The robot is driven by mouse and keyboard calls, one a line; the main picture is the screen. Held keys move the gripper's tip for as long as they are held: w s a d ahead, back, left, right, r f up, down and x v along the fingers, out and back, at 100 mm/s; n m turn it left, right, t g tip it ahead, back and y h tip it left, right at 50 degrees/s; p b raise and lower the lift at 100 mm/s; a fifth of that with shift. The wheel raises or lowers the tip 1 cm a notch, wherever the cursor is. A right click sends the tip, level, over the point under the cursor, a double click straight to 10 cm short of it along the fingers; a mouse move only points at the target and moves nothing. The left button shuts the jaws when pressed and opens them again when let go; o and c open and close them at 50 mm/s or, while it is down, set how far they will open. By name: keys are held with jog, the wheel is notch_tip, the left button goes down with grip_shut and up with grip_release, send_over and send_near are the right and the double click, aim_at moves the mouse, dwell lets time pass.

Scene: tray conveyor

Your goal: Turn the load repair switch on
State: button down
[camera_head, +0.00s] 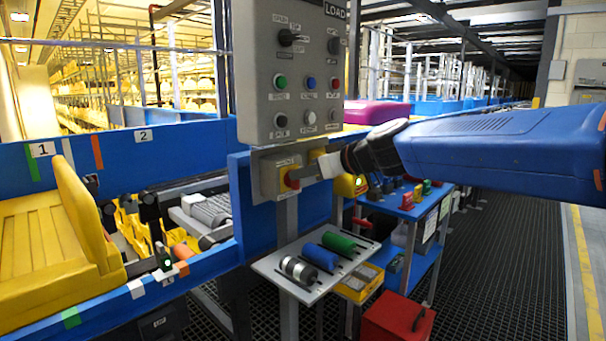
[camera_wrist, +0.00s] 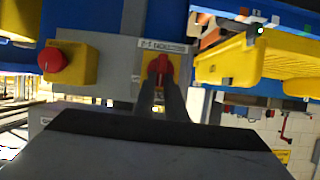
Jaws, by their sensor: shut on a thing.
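The red rotary switch handle (camera_wrist: 160,64) sits on a yellow plate (camera_wrist: 153,46) on a grey box, under a small white label too blurred to read fully. My gripper (camera_wrist: 161,84) is shut on this red handle, with one finger on each side of it in the wrist view. The handle looks roughly in line with the fingers; its exact setting is hard to tell. In the head view my gripper (camera_head: 312,171) reaches in from the right to the small box below the LOAD panel (camera_head: 262,60).
A red mushroom button (camera_wrist: 53,60) on a yellow housing sits beside the switch. Below is a grey shelf (camera_head: 270,265) with several cylinders. A blue cart (camera_head: 400,205) stands behind to the right, and a red toolbox (camera_head: 397,316) stands on the floor.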

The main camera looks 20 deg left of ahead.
jog(key=shift+w, duration=0.1)
jog(key=shift+w+d+f+m+g+y, duration=0.15)
jog(key=shift+w+f+m+g+y, duration=0.5)
jog(key=shift+m, duration=1.55)
jog(key=shift+d+f+m+g+y, duration=0.2)
jog(key=shift+m+g+y, duration=0.9)
jog(key=shift+m, duration=1.1)
jog(key=shift+w+d+f+m+g+y, duration=0.1)
jog(key=shift+w+f+m+g+y, duration=0.55)
jog(key=shift+m, duration=1.55)
jog(key=shift+s+r+y, duration=0.15)
jog(key=shift+s+y, duration=0.15)
jog(key=c, duration=1.8)
grip_release()
jog(key=shift+d+r, duration=0.1)
jog(key=shift+d, duration=0.05)
